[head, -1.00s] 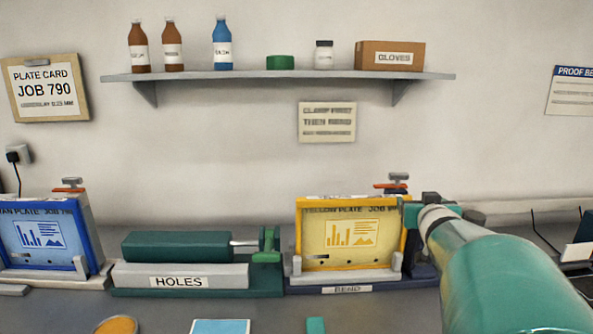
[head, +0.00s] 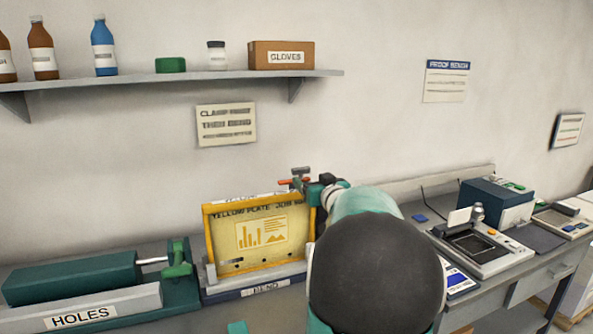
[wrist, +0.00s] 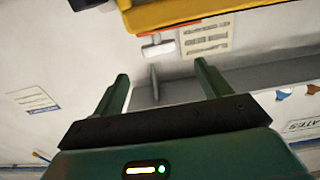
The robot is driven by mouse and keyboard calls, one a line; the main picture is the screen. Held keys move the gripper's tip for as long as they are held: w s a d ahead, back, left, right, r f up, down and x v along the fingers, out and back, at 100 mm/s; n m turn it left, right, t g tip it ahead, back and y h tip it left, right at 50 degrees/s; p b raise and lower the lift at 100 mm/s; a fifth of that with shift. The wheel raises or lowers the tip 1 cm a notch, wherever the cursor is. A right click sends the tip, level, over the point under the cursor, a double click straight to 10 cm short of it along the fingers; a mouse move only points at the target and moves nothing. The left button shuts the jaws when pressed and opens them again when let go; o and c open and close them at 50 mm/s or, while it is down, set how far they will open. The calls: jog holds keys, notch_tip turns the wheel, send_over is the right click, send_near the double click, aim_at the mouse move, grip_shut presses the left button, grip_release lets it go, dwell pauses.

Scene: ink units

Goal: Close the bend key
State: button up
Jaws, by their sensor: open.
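The bend unit (head: 270,287), marked BEND, holds the yellow plate frame (head: 208,240) upright. A grey T-shaped handle (head: 300,171) and an orange-red lever (head: 285,183) stand behind the frame's top right corner. I cannot tell which is the bend key. My gripper (head: 314,187) is at that corner, close to the right of both, partly hidden by my arm. In the wrist view my gripper (wrist: 161,70) is open, with nothing between its green fingers. The yellow frame (wrist: 190,12) crosses the top there, and a pale grey handle-like piece (wrist: 158,48) shows beyond the fingertips.
The green HOLES unit (head: 180,298) stands left of the bend unit. A wall shelf (head: 180,80) with bottles and a GLOVES box (head: 295,55) hangs above. To the right are a grey device (head: 475,248) and a blue box (head: 495,205). My arm hides the bench beside the bend unit.

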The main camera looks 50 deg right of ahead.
aim_at(302, 170)
jog(key=x, duration=1)
jog(key=shift+c, duration=0.5)
jog(key=c, duration=1.3)
jog(key=shift+s+d, duration=0.1)
